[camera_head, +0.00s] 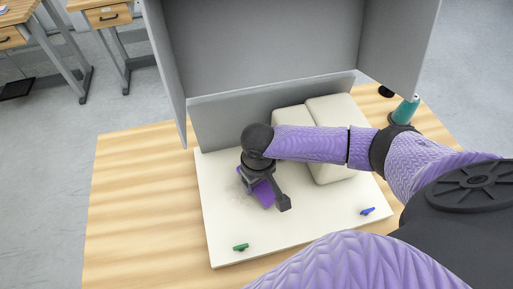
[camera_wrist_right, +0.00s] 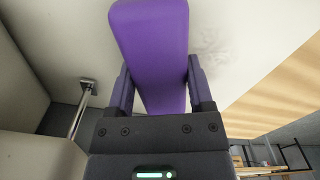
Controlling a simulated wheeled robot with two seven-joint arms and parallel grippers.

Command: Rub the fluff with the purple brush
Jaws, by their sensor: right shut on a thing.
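The purple brush (camera_head: 264,193) is held in my right gripper (camera_head: 256,188) low over the left part of the white board (camera_head: 300,232). In the right wrist view the brush (camera_wrist_right: 152,50) sits between the two fingers of the gripper (camera_wrist_right: 160,92). Faint grey fluff (camera_wrist_right: 208,55) marks the white surface beside the brush there. It shows only dimly in the head view (camera_head: 232,208), left of the brush. Whether the brush touches the board cannot be told. My left gripper is not in view.
A green clip-like item (camera_head: 240,247) lies at the board's front left, a blue one (camera_head: 367,211) at its right. Cream blocks (camera_head: 334,115) stand behind my right arm. Grey panels (camera_head: 262,45) wall off the back. A teal bottle (camera_head: 405,110) stands at the table's back right.

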